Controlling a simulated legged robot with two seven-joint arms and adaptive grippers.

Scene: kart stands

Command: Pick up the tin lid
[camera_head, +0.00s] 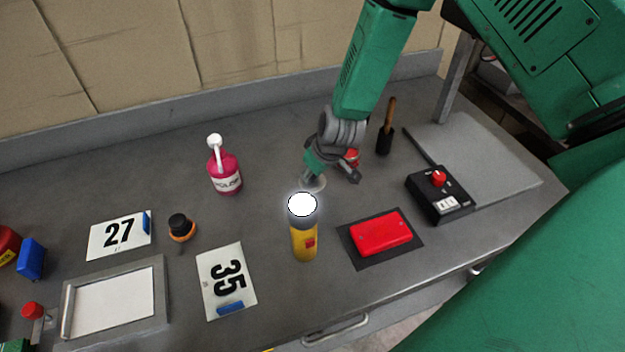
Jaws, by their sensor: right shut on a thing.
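My right gripper (333,176) reaches down from the top to the bench, right of the pink bottle and just behind the yellow torch. It is shut on a small silvery round thing, which looks like the tin lid (313,184), at its lower left side. The fingers hide part of it, and I cannot tell whether it is clear of the bench top. A small red thing (352,156) shows partly behind the gripper. My left gripper is not in view.
The yellow torch (303,243) stands close in front, its top glowing white. A red box (381,233) on a dark mat, a black control box (440,197) and a wooden-handled brush (386,130) are to the right. The pink bottle (225,175) stands left.

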